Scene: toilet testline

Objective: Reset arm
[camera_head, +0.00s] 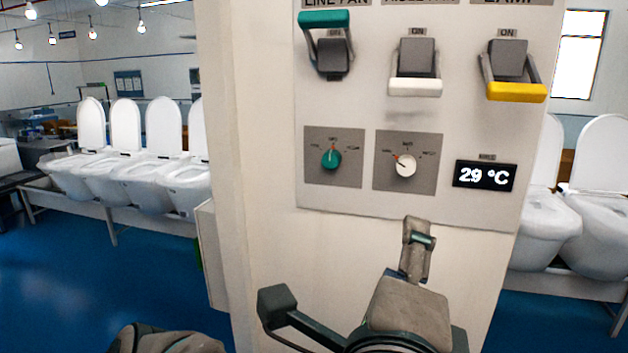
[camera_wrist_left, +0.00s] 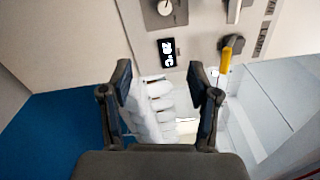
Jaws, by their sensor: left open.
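My left gripper (camera_head: 346,264) is in front of the lower part of the control panel (camera_head: 400,112) in the head view, below the knobs. Its two fingers are spread apart with nothing between them. In the left wrist view the fingers (camera_wrist_left: 160,82) are also apart and empty, with white toilets seen beyond the gap. The gripper appears clear of the panel's switches and knobs. My right gripper is not seen in either view.
The panel has a raised teal lever (camera_head: 324,20), lowered white (camera_head: 415,87) and yellow (camera_head: 515,92) levers, a teal knob (camera_head: 331,159), a white knob (camera_head: 406,165) and a display (camera_head: 485,176) reading 29 °C. Toilets (camera_head: 125,170) stand on both sides; blue floor (camera_head: 90,285) is open at left.

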